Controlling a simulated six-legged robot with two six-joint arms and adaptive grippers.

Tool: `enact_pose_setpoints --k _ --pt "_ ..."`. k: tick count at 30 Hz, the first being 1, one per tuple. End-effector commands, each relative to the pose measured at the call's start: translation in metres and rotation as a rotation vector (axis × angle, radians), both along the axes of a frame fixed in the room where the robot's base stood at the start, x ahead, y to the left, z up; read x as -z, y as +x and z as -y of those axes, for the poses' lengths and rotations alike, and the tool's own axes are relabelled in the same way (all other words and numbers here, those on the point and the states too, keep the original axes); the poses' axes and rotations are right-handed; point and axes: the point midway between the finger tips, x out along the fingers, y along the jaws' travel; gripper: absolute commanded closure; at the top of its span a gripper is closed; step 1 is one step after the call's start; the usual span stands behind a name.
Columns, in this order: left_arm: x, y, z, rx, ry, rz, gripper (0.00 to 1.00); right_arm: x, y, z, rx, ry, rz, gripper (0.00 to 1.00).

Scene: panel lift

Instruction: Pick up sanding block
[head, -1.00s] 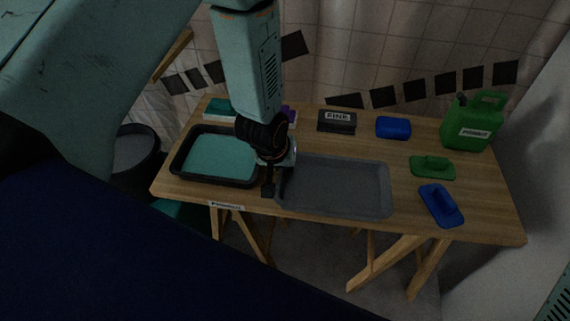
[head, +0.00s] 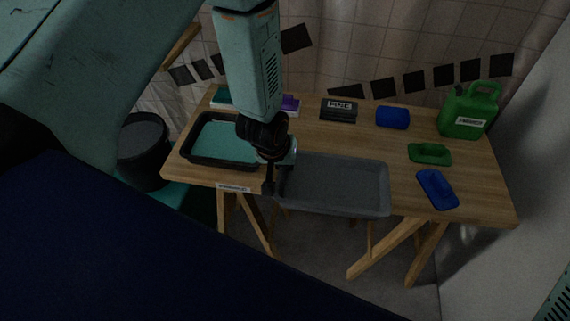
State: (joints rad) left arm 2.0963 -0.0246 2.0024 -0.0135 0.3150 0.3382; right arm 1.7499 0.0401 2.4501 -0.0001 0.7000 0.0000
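A dark grey block with a white label (head: 339,110) lies at the back middle of the table; it looks like the sanding block. The label read "FINE" in the earlier view. My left gripper (head: 276,186) points down over the table's front, between the black tray of teal liquid and the grey tray. Its two fingers look apart with nothing between them. It is to the left of the block and nearer the front, well apart from it. My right gripper is not in view.
The wooden table (head: 310,133) also holds the black tray (head: 187,153), the grey tray (head: 335,185), a blue sponge-like block (head: 392,117), a green float (head: 430,154), a blue float (head: 437,189) and a green canister (head: 468,110). A dark bucket (head: 143,160) stands left.

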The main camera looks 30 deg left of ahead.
Motion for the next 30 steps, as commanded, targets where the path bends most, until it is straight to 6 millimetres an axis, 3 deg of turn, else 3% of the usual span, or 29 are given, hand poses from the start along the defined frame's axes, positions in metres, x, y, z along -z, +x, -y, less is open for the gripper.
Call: enact_pose_setpoints --k 3,14,23,30 --pt "0.0 0.0 0.0 0.001 0.0 -0.002 1.0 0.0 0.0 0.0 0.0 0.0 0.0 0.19" --pt "0.0 0.0 0.0 0.001 0.0 0.0 0.68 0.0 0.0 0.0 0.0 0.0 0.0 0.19" --pt "-0.002 -0.002 0.001 0.001 0.0 0.001 0.68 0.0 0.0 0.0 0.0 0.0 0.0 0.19" --pt "-0.028 -0.012 0.001 0.001 0.001 0.004 0.68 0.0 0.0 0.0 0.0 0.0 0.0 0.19"
